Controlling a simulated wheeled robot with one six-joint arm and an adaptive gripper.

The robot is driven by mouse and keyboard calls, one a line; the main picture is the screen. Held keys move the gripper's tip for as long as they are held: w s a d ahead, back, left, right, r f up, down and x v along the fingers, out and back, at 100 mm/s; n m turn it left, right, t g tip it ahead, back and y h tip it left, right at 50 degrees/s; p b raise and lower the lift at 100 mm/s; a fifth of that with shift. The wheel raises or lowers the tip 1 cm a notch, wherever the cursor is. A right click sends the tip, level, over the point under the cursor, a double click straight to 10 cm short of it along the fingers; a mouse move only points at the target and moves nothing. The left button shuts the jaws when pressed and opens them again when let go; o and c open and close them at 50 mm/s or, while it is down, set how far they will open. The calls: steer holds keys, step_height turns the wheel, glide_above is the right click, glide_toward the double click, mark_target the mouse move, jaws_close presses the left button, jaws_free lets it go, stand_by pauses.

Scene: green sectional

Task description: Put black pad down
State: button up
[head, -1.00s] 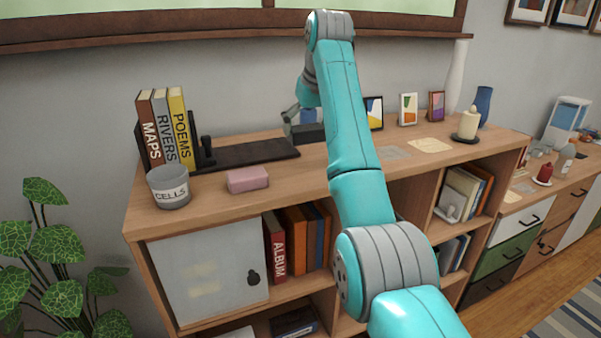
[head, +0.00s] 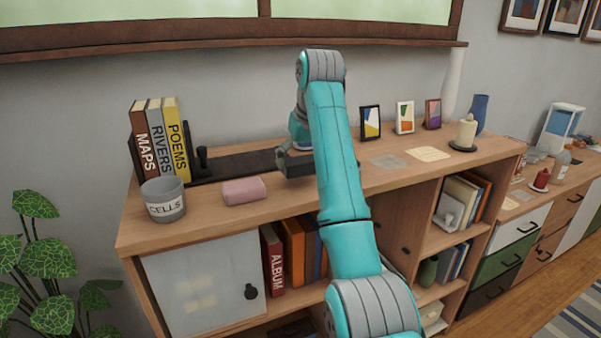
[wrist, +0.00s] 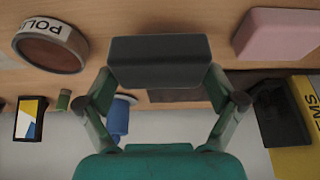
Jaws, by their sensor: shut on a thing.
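The black pad (wrist: 160,60) is a dark block held between the fingers of my gripper (wrist: 162,88) in the wrist view. In the head view the pad (head: 312,165) is partly hidden by my arm, and my gripper (head: 290,155) is just above the wooden cabinet top (head: 215,222), right of the pink block (head: 244,190). I cannot tell whether the pad touches the top. The pink block also shows at the right of the wrist view (wrist: 275,35).
A grey CELLS cup (head: 163,200) and upright books (head: 160,140) stand left. A dark flat strip (head: 235,165) lies behind the pink block. Small frames (head: 404,117), a candle (head: 466,133) and flat squares (head: 428,153) are right. Bare wood lies in front of the pad.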

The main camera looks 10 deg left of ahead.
mark_target(300, 172)
steer(key=shift+f, duration=1.9)
steer(key=o, duration=0.7)
